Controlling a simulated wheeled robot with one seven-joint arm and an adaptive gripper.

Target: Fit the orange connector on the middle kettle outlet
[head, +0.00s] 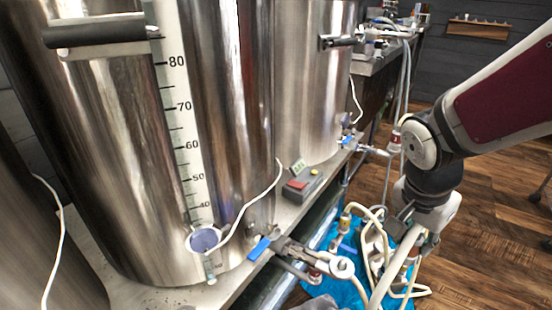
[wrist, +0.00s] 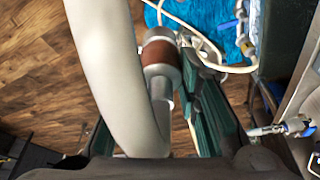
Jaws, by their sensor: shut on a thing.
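The middle kettle (head: 215,120) is the tall steel one with the printed scale. Its outlet (head: 285,250), with a blue lever (head: 260,248), sticks out low over the bench edge. In the wrist view, my gripper (wrist: 160,112) is shut on a metal connector with a rust-orange band (wrist: 161,52). A thick cream hose (wrist: 108,70) passes close beside it and hides part of the grip. In the head view my gripper is right of the outlet and apart from it, its fingers mostly hidden by my wrist and the hose (head: 382,288).
Another kettle (head: 312,90) stands behind, with a blue-levered outlet (head: 347,142); a dark kettle (head: 25,200) stands at left. Coiled hoses (head: 372,235) lie over a blue sheet (head: 350,293). Wooden floor is open at right.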

